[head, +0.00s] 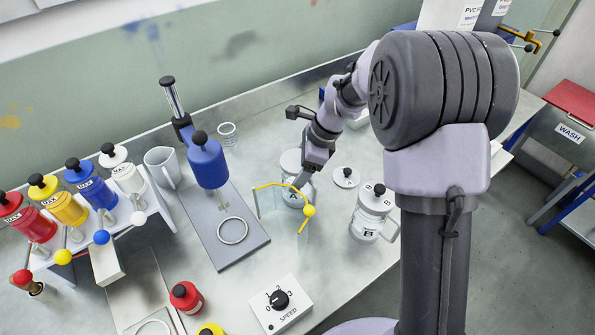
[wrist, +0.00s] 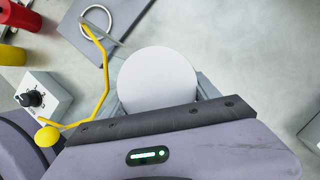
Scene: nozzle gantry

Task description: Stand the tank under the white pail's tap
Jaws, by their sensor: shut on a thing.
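The white pail (head: 126,177) sits fourth in the row of pails on the gantry at left, with a white ball (head: 138,218) on its tap. A white tank marked A (head: 293,199) stands near the table's middle, partly hidden by my arm and a clear guard. A similar tank marked B (head: 368,220), with a black knob on top, stands to its right. My gripper (head: 299,184) is at tank A and shut on it. In the wrist view, a plain white round top (wrist: 158,77) shows between the fingers. The picture does not show whether it is lifted.
A yellow-edged clear guard (head: 270,186) with a yellow ball stands before tank A. A blue stirrer (head: 207,160) on a grey plate (head: 213,259) lies between tank and gantry. A white lid (head: 346,177), speed box (head: 282,304) and red pot (head: 186,297) are nearby.

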